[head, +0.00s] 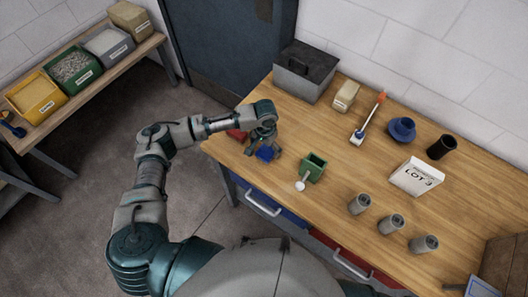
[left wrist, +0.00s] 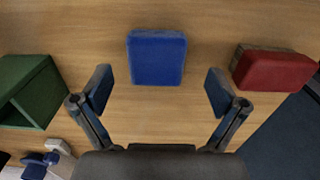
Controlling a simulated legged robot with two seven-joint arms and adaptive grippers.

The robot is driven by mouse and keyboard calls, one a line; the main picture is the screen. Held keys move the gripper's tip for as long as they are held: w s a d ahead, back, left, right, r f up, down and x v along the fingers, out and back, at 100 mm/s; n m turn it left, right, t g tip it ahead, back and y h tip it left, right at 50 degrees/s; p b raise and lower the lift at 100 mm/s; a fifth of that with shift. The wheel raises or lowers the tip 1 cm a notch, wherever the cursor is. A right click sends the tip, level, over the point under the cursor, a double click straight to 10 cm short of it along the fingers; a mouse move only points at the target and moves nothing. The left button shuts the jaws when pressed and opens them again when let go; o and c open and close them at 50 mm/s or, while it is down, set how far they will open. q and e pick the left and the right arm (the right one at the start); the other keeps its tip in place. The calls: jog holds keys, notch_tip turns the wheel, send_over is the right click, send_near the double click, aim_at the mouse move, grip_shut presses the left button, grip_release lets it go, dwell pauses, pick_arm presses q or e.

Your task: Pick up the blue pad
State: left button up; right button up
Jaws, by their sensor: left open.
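The blue pad (left wrist: 157,57) is a small block lying on the wooden table. In the left wrist view it sits just beyond and between the two fingers of my left gripper (left wrist: 158,92), which is open and empty. The fingers do not touch it. In the head view the blue pad (head: 266,154) is partly hidden by my left gripper (head: 262,145), which is over the table's left part. My right gripper shows in neither view.
A red block (left wrist: 272,70) lies right of the pad in the wrist view. A green open box (head: 313,167) stands close by with a white-ended tool. Farther off are grey cylinders (head: 391,223), a LOT 3 box (head: 417,176) and a metal box (head: 305,72).

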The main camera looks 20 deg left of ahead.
aim_at(266, 151)
pick_arm(q)
jog(key=f, duration=0.1)
jog(key=d+f, duration=0.1)
jog(key=f, duration=0.1)
jog(key=shift+d+f, duration=0.1)
jog(key=shift+d, duration=0.05)
jog(key=shift+a, duration=0.35)
jog(key=shift+c, duration=0.8)
jog(key=shift+a+f, duration=0.1)
jog(key=shift+a, duration=0.35)
jog(key=c, duration=1)
jog(key=shift+d, duration=0.4)
jog(key=shift+d+r, duration=0.15)
jog(key=shift+r, duration=0.25)
jog(key=r, duration=0.9)
jog(key=shift+a+r, duration=0.1)
jog(key=shift+a, duration=0.25)
jog(key=shift+r, duration=0.1)
jog(key=shift+d, duration=0.15)
